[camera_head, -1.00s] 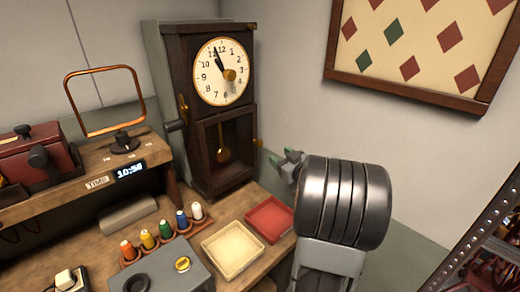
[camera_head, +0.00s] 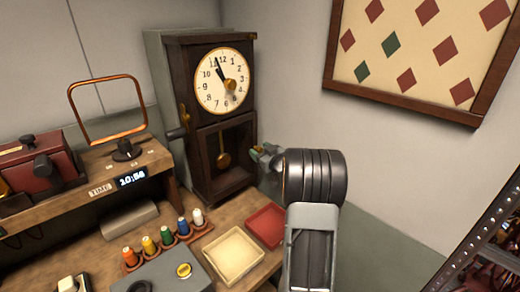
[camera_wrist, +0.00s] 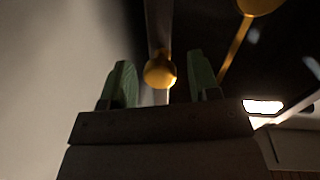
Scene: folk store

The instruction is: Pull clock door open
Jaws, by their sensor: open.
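The tall dark wooden clock (camera_head: 180,90) stands in the back corner with a round white dial (camera_head: 222,80). Its lower door (camera_head: 205,155) looks shut, with a brass pendulum (camera_head: 223,160) showing through it. In the wrist view, the round brass door knob (camera_wrist: 160,71) sits between the two green fingers of my gripper (camera_wrist: 163,83). My gripper is open, a gap showing on each side of the knob. In the head view my gripper (camera_head: 264,153) is at the right edge of the clock door and hides the knob.
A red tray (camera_head: 270,224) and a cream tray (camera_head: 233,254) lie on the bench below. Several thread spools (camera_head: 165,236) stand in a row to the left. A framed diamond panel (camera_head: 405,55) hangs on the right wall. A dark metal rack (camera_head: 475,245) is at far right.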

